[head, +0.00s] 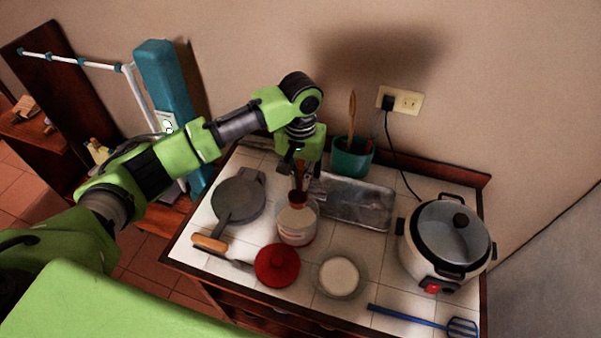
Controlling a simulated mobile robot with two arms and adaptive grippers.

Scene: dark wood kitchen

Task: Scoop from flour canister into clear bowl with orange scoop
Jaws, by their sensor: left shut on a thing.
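The flour canister (297,229) stands open near the middle of the tiled counter, pale with a reddish band low down. The orange scoop (298,199) is upright at the canister's mouth; its lower end is at or inside the rim, and I cannot tell how deep. My left gripper (299,172) points down above the canister, shut on the scoop's handle. The clear bowl (341,274) sits in front and to the right of the canister, with white content in it. A red lid (277,265) lies in front of the canister. My right gripper is not in view.
A rice cooker (447,240) stands at the right, its cord running to a wall outlet (400,101). A metal tray (352,200) and teal utensil pot (352,158) are behind. A grey pan (238,199), wooden-handled tool (211,244) and blue spatula (420,320) lie around.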

